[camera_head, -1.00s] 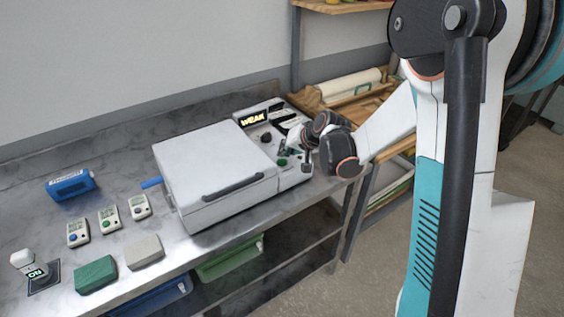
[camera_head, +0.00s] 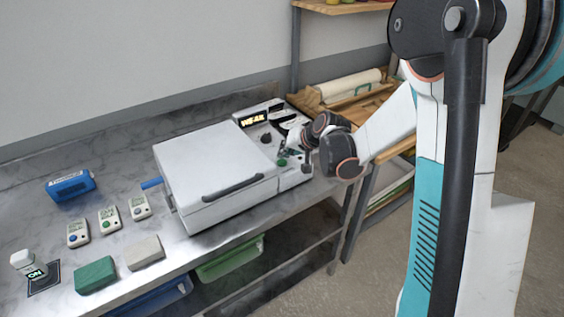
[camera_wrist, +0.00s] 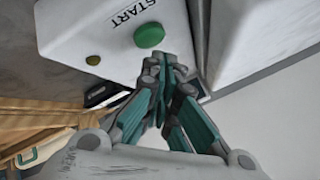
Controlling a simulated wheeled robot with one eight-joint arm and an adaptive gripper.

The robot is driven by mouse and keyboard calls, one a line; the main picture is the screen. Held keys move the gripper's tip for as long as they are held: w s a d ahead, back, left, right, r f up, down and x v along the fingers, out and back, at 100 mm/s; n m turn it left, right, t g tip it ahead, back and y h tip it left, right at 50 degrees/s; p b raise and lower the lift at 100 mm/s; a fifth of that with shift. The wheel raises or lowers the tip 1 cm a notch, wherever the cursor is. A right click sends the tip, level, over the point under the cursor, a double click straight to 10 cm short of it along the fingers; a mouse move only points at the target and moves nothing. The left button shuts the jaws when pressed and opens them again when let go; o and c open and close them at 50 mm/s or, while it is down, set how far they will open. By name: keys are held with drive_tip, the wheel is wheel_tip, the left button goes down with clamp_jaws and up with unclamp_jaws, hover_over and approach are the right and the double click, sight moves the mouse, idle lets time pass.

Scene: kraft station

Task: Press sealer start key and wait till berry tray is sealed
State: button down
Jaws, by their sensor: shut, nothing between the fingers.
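The sealer (camera_head: 215,168) is a white box with its lid down and a dark handle on the front. Its control panel at the right has a lit display (camera_head: 253,119) with amber letters that seem to read "WEAK". In the wrist view the green start key (camera_wrist: 149,35) sits beside the word START. It also shows in the head view (camera_head: 282,162). My gripper (camera_wrist: 168,65) is shut and empty, its fingertips just below the key in the wrist view; I cannot tell whether they touch it. No berry tray is visible; the closed lid hides the sealer's inside.
Several small white devices (camera_head: 109,219), a blue device (camera_head: 70,185), a green block (camera_head: 95,275) and a grey block (camera_head: 145,252) lie on the steel bench left of the sealer. A wooden shelf with a white roll (camera_head: 350,86) stands behind my arm.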

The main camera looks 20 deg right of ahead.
sight(285, 161)
drive_tip(key=shift+f, duration=0.15)
drive_tip(key=shift+f+b, duration=0.25)
drive_tip(key=shift+b, duration=0.1)
drive_tip(key=shift+f+b, duration=0.45)
idle(0.6)
drive_tip(key=shift+r, duration=0.15)
drive_tip(key=shift+r+p, duration=0.55)
drive_tip(key=shift+r, duration=0.2)
drive_tip(key=shift+r+p, duration=1.6)
drive_tip(key=shift+r, duration=0.9)
